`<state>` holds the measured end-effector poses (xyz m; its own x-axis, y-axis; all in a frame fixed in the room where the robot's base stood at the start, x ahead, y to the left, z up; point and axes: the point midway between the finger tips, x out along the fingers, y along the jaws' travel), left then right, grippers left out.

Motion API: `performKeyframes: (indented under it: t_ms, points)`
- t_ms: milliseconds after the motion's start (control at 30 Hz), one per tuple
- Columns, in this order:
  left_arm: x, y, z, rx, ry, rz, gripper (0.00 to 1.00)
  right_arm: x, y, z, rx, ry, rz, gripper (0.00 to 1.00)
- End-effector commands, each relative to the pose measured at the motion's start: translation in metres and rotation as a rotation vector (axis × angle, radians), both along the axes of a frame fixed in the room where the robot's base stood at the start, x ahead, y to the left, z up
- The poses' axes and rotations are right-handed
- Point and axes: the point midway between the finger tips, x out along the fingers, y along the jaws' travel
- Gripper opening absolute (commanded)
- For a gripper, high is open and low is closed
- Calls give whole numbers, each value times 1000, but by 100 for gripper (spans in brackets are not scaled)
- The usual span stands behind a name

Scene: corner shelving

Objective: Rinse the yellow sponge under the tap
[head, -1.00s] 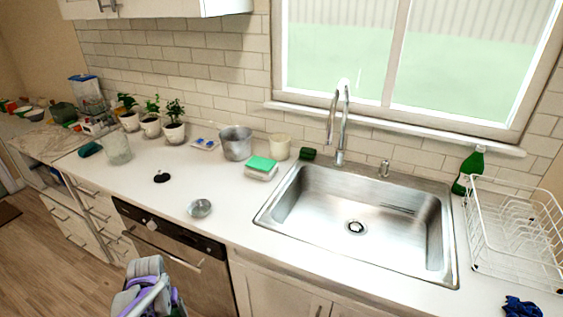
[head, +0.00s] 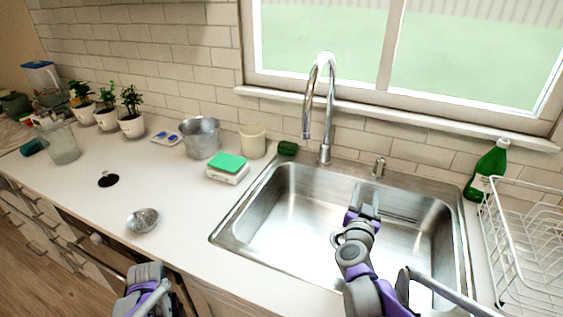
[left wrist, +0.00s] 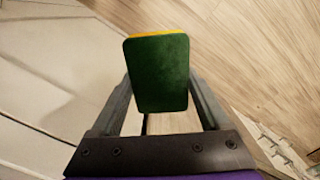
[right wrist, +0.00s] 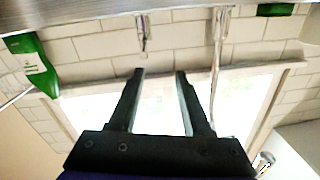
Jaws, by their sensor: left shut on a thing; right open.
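My left gripper (left wrist: 160,85) is shut on the yellow sponge (left wrist: 157,75), which shows a dark green face and a thin yellow edge. The floor lies below it; in the head view only part of my left arm shows at the lower left, and the sponge is hidden. The chrome tap (head: 328,110) stands behind the steel sink (head: 290,215), its spout arching forward; no water is seen. My right gripper (head: 367,197) is open and empty over the sink, right of the tap. The right wrist view shows its parted fingers (right wrist: 160,75) and the tap (right wrist: 217,60).
A soap dispenser (head: 378,167) stands behind the sink, with a green bottle (head: 488,170) and a white dish rack (head: 520,245) to the right. A dark green sponge (head: 288,148), cream cup (head: 252,141), metal pot (head: 200,138) and green-topped block (head: 228,168) stand left of it.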

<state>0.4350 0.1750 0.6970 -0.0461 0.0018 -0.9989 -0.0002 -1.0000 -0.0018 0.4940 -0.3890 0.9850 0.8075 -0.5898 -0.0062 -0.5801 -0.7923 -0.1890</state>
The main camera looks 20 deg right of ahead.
Motion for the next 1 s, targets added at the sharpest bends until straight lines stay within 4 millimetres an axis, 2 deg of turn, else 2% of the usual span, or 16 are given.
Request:
performKeyframes:
  t_ms: [100,267,700,1000]
  points:
    - [-1,0,-5,0,2,0,27,-3,-18,-9,1,-4,-70,48]
    - [-1,0,-5,0,2,0,27,4,-30,-10,2,-5,-94,48]
    - [0,0,-3,0,1,0,27,66,-84,-10,1,-6,-90,48]
    - [0,0,-2,0,1,0,27,85,-100,-10,1,-6,-89,48]
